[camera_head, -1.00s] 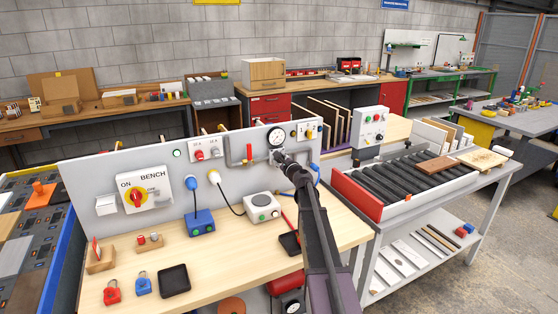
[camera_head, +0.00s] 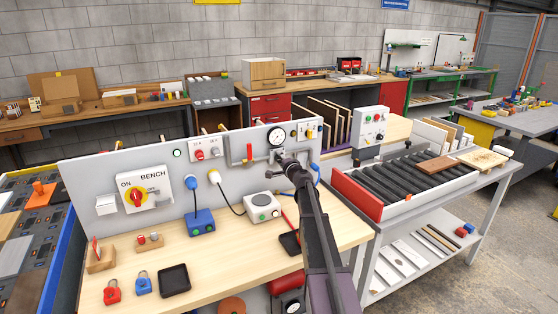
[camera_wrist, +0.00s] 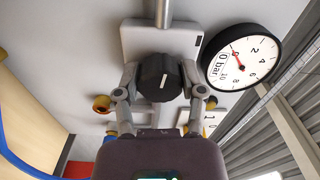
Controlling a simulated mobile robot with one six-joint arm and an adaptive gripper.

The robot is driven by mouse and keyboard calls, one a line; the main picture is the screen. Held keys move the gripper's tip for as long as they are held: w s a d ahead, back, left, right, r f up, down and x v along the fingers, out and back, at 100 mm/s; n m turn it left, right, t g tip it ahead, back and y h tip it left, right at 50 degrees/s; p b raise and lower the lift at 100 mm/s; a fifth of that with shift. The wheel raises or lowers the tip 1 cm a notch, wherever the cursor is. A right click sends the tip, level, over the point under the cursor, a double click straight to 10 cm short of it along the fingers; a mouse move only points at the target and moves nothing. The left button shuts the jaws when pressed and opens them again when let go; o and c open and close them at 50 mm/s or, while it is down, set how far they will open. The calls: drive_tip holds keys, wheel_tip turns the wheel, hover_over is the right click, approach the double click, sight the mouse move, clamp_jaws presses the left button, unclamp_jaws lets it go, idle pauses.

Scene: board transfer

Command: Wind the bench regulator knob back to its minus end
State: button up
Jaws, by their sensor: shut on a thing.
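The regulator knob (camera_wrist: 161,80) is a dark ribbed cylinder with a white mark on its face, seen in the wrist view in front of a pale regulator plate (camera_wrist: 185,42). My gripper (camera_wrist: 160,92) has one finger on each side of the knob and is shut on it. A round gauge (camera_wrist: 240,50) beside it is marked in bar, with a red needle near the low numbers. In the head view the gauge (camera_head: 276,137) sits on the grey panel, and my gripper (camera_head: 283,160) is just below it. The knob is hidden there by my arm.
The grey panel (camera_head: 90,175) also carries the BENCH switch (camera_head: 140,197) and a red-handled valve (camera_head: 249,152). On the wooden bench (camera_head: 225,255) stand a blue box (camera_head: 200,222), a white box (camera_head: 262,207), padlocks and a black tray (camera_head: 174,279). A roller conveyor (camera_head: 410,180) is at right.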

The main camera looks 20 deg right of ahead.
drive_tip(key=n, duration=0.5)
drive_tip(key=shift+w, duration=0.15)
drive_tip(key=n, duration=0.5)
drive_tip(key=shift+n, duration=0.4)
drive_tip(key=o, duration=1.2)
drive_tip(key=shift+c, duration=0.2)
drive_tip(key=s, duration=1.2)
drive_tip(key=shift+d, duration=0.25)
drive_tip(key=shift+s, duration=0.1)
